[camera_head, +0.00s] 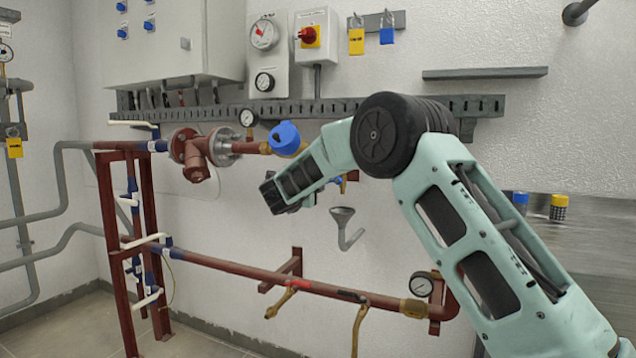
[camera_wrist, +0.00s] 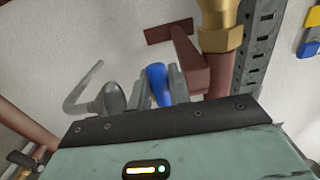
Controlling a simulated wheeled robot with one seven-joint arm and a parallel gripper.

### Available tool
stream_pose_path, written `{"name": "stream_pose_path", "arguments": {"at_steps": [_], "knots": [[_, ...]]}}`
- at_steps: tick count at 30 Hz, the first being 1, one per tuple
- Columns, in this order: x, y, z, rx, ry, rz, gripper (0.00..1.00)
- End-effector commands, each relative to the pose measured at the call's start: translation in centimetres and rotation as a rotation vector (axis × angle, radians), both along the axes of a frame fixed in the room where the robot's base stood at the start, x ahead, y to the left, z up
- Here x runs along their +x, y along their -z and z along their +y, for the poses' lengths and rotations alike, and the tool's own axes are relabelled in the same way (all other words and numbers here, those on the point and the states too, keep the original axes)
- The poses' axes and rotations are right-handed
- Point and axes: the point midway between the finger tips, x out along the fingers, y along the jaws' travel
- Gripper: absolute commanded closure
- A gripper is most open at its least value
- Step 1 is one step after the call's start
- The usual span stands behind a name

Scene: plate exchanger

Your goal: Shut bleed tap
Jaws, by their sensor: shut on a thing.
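The bleed tap shows in the head view as a small blue lever (camera_head: 337,182) with brass beside it, below the upper red pipe and partly hidden by my arm. In the wrist view its blue lever (camera_wrist: 157,82) stands between the two grey fingers of my gripper (camera_wrist: 160,92). My gripper is shut on this lever. In the head view the fingertips are hidden behind my wrist. The tap's body is mostly hidden, so I cannot tell its exact turn angle.
A grey funnel (camera_head: 343,213) with a bent pipe hangs just below the tap; it is left of the fingers in the wrist view (camera_wrist: 111,99). A large blue knob (camera_head: 285,138) and a red pipe body (camera_head: 196,154) are up left. A lower red pipe (camera_head: 235,269) crosses beneath.

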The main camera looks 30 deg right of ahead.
Motion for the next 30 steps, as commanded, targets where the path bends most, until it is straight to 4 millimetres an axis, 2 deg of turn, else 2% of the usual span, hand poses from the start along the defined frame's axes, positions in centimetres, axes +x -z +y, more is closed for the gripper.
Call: {"name": "stream_pose_path", "arguments": {"at_steps": [4,5,6,7,20,25,30], "knots": [[0.0,0.1,0.1,0.003,0.0,-0.001,1.0],[0.0,0.1,0.1,0.003,0.0,-0.001,0.76],[0.0,0.1,0.1,0.003,-0.001,0.0,0.64],[0.0,0.0,0.1,0.003,0.0,0.0,0.59],[0.0,-0.2,0.0,-0.022,0.0,0.023,0.59],[0.0,0.3,0.0,-0.114,-0.001,0.143,0.59],[-0.4,1.6,-0.2,-0.259,-0.001,0.333,0.59]]}}
